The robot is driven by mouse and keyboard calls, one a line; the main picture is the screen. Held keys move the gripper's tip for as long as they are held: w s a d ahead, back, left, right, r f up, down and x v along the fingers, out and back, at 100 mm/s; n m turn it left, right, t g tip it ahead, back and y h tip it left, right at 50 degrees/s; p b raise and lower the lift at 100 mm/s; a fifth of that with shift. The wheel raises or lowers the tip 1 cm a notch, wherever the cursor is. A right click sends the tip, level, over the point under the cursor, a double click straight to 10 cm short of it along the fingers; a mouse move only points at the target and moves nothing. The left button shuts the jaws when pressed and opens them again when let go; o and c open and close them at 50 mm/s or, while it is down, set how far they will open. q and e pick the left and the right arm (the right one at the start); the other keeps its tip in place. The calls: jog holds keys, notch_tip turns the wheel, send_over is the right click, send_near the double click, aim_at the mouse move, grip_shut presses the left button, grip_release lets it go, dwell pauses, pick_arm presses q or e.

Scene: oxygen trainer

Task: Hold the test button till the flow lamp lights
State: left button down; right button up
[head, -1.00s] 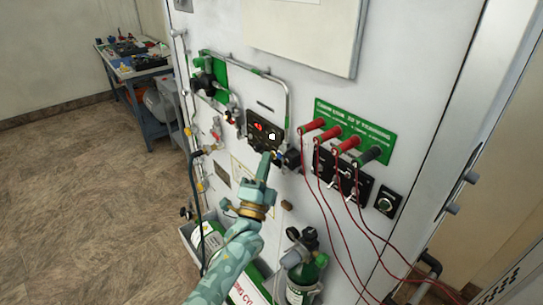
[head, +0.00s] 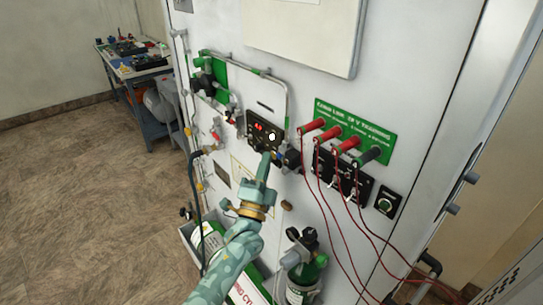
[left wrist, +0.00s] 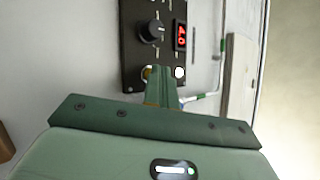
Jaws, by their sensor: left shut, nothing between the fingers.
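A small dark control panel (head: 253,137) with a red digital display (head: 258,127) is on the white cabinet front. A bright white round lamp (head: 272,136) sits beside the display. In the left wrist view the white lamp (left wrist: 179,72) is below the display (left wrist: 181,35), right of the fingertips. My left gripper (head: 266,156) is shut and empty, its tips at the panel's lower edge. In the left wrist view the fingertips (left wrist: 162,69) cover part of the panel; the test button is not identifiable and may be behind them. Contact cannot be told. My right gripper is not in view.
A black knob (left wrist: 152,32) is on the panel. Red plugs (head: 312,126) with hanging red leads and a switch plate (head: 342,174) are to the right. A blue workbench (head: 139,70) is at the far left.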

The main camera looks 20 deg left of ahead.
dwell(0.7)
pick_arm(q)
jog(key=shift+s+a+p, duration=0.4)
jog(key=shift+s+p, duration=0.05)
jog(key=shift+s, duration=0.2)
jog(key=s+a, duration=0.1)
jog(key=s+p, duration=0.1)
jog(key=s, duration=0.1)
jog(key=s+a+p, duration=0.1)
jog(key=shift+s+a, duration=0.15)
jog(key=shift+a, duration=0.15)
dwell(0.4)
